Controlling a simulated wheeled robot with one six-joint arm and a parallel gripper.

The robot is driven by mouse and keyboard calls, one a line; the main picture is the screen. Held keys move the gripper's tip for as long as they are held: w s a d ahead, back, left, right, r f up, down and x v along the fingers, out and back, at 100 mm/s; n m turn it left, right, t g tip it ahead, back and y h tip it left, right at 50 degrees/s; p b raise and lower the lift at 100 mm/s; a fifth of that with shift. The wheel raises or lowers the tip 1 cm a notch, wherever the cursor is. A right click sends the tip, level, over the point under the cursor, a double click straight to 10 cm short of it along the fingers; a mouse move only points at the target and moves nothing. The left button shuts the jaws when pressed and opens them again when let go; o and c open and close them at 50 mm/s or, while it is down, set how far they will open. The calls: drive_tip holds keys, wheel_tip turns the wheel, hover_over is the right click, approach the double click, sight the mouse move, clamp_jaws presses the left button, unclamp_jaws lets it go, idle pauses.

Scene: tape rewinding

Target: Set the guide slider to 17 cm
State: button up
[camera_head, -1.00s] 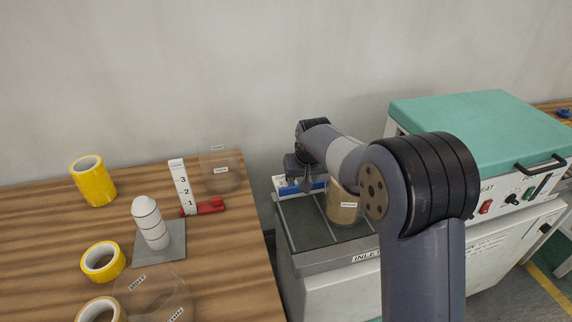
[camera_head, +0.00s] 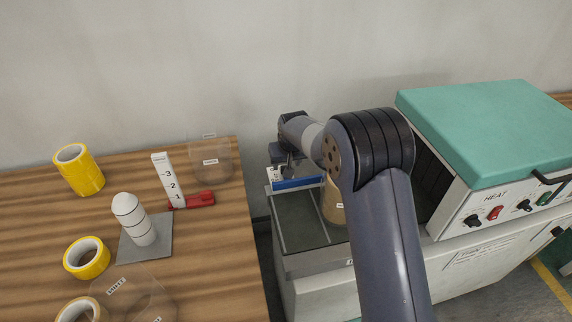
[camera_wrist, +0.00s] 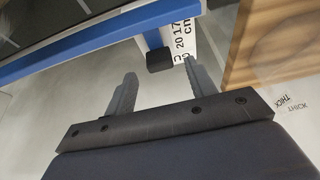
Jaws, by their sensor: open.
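The guide slider is a blue bar (camera_head: 298,183) across the far end of the inlet tray; the wrist view shows the bar (camera_wrist: 95,45) from close up. A dark block (camera_wrist: 160,60) sits under its end. Beside it, a white scale (camera_wrist: 184,38) reads "20", "17" and "cm". My gripper (camera_wrist: 159,69) is open, its two fingers apart on either side of the dark block, with no clear contact visible. In the head view my gripper is small and partly hidden by my arm. The exact slider reading cannot be told.
The heat machine with a teal lid (camera_head: 480,130) stands right of the tray. A cardboard-coloured roll (camera_head: 332,205) is on the tray, partly behind my arm. The wooden table (camera_head: 225,260) at left holds yellow tape rolls (camera_head: 79,169), a white post (camera_head: 133,218) and a red-based gauge (camera_head: 192,200).

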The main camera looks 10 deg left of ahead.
drive_tip(key=shift+x, duration=1.45)
drive_tip(key=shift+c, duration=0.5)
clamp_jaws()
